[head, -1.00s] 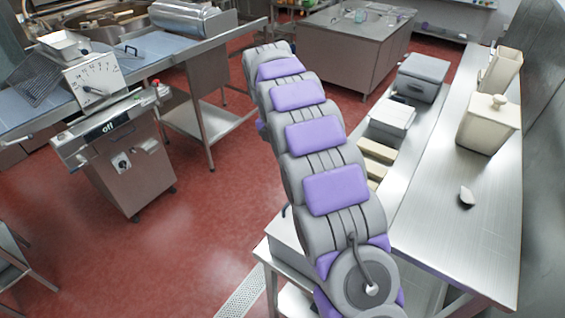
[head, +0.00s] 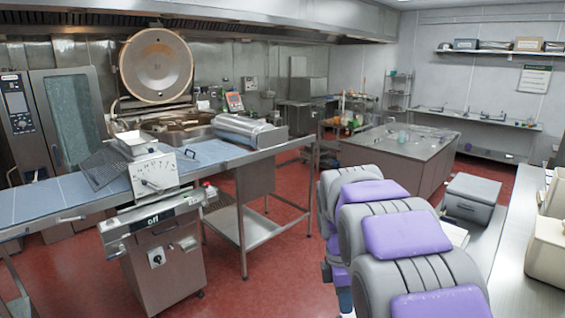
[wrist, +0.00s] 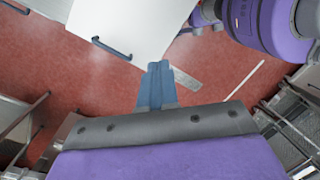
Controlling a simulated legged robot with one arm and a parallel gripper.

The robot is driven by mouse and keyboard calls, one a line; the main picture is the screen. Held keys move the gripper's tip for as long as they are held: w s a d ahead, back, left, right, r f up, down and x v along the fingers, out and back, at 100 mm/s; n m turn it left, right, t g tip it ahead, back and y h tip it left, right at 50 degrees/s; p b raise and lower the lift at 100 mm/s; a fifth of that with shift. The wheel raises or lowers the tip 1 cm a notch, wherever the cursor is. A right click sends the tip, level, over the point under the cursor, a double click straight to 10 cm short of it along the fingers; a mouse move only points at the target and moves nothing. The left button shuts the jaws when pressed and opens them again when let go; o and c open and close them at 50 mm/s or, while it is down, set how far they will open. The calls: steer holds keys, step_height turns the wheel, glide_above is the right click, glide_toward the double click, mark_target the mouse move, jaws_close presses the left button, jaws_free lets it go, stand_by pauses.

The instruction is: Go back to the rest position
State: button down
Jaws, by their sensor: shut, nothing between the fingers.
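My gripper (wrist: 157,80) shows in the wrist view as blue fingers pressed together, with nothing between them. It hangs over the red floor (wrist: 90,70), close to a white flat-topped cabinet or box (wrist: 130,20) with a blue handle; whether they touch cannot be told. In the head view my grey and purple arm rises at the lower right, and its gripper end is out of sight. The mixing kettle, with its round lid (head: 156,65) raised, stands at the back left.
A steel table with blue mats (head: 80,190) runs across the left, with a scale (head: 155,173) on it. A wheeled unit (head: 160,260) marked "off" stands in front. A steel counter (head: 510,265) is at the right. Red floor (head: 265,275) is clear in the middle.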

steer(key=s+f+m+b, duration=0.3)
steer(key=s+m, duration=0.6)
steer(key=s, duration=0.7)
steer(key=s+f+m+y+b, duration=0.1)
steer(key=s+f+m+b, duration=0.3)
steer(key=s, duration=1.2)
step_height(320, 180, down, 4)
steer(key=m, duration=0.4)
steer(key=shift+d+f+m+y, duration=0.2)
steer(key=shift+m+y, duration=0.1)
steer(key=shift+m, duration=0.1)
